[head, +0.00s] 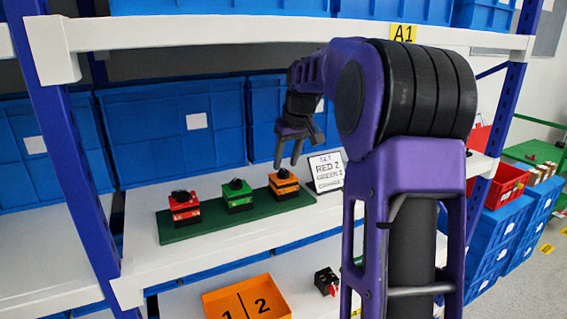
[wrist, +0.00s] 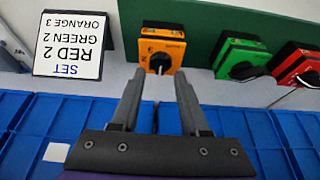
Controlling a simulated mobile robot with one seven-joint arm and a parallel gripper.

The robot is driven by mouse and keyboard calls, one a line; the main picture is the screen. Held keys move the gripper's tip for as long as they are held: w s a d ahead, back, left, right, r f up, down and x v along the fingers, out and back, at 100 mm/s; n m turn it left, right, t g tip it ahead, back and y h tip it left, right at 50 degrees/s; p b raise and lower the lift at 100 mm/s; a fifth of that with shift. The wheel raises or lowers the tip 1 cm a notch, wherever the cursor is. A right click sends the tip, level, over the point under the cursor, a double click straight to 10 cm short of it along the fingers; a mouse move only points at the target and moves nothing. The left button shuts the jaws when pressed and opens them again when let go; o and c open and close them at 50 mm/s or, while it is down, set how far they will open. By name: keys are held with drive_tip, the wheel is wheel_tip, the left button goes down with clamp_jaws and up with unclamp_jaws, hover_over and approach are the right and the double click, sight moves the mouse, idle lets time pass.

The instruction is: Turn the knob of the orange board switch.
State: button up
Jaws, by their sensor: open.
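The orange board switch (head: 284,184) stands at the right end of the green board (head: 240,215) on the white shelf. In the wrist view the orange switch (wrist: 162,48) has a dark knob (wrist: 160,63) facing the fingers. My gripper (head: 288,162) hangs just above and behind the orange switch in the head view. In the wrist view my gripper (wrist: 153,88) is open, its two fingers apart and nothing between them. The fingertips point toward the orange switch, with the knob roughly between their lines. I cannot tell whether they touch it.
A green switch (head: 237,195) and a red switch (head: 184,208) stand left on the same board. A sign (wrist: 72,46) reads SET, RED 2, GREEN 2, ORANGE 3. Blue bins (head: 170,135) stand behind. Below are an orange numbered tray (head: 280,290) and a black-red switch (head: 326,281).

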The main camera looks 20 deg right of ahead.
drive_tip(key=shift+x, duration=0.8)
clamp_jaws()
